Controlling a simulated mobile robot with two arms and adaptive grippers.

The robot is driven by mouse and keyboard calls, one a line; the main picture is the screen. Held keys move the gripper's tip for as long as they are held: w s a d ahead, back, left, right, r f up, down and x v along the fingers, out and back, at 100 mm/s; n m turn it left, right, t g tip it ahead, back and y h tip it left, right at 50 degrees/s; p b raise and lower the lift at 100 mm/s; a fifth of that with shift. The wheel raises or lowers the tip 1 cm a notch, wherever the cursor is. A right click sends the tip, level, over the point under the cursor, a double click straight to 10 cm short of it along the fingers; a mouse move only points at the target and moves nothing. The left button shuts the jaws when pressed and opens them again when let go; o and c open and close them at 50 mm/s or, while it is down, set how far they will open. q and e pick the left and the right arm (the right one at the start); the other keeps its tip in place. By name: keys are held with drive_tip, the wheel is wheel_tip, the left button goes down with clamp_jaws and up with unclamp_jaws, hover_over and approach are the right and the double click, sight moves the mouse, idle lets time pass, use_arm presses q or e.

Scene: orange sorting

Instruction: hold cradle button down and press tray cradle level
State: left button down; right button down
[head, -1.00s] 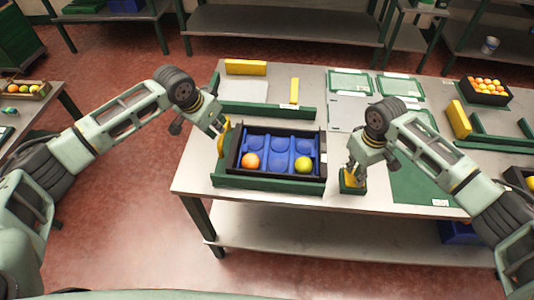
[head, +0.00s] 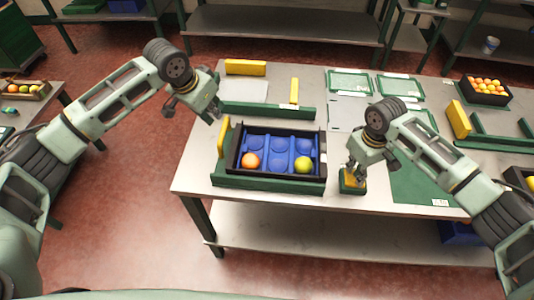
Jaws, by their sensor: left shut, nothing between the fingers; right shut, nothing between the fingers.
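The tray cradle (head: 222,179) is a green frame at the table's front left. It holds a dark-walled tray (head: 236,150) with blue round pockets, an orange (head: 250,160) at its left and a yellow-green fruit (head: 303,163) at its right. A yellow handle or paddle (head: 223,137) stands at the cradle's left side. The cradle button (head: 351,187) is a small green block with a yellow top, right of the cradle. My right gripper (head: 357,174) is shut and points down onto the button's yellow top. My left gripper (head: 211,118) is shut and empty, above and apart from the yellow paddle.
Green rails (head: 268,111) and yellow blocks (head: 245,67) lie behind the cradle. Flat green-edged trays (head: 350,82) lie at the back middle. A dark crate of oranges (head: 486,91) stands at the back right. A green mat (head: 420,185) lies under my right arm.

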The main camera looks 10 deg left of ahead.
drive_tip(key=shift+r, duration=0.1)
wheel_tip(320, 180, up, 8)
idle(0.9)
drive_tip(key=shift+s+f, duration=0.1)
drive_tip(key=shift+f, duration=0.1)
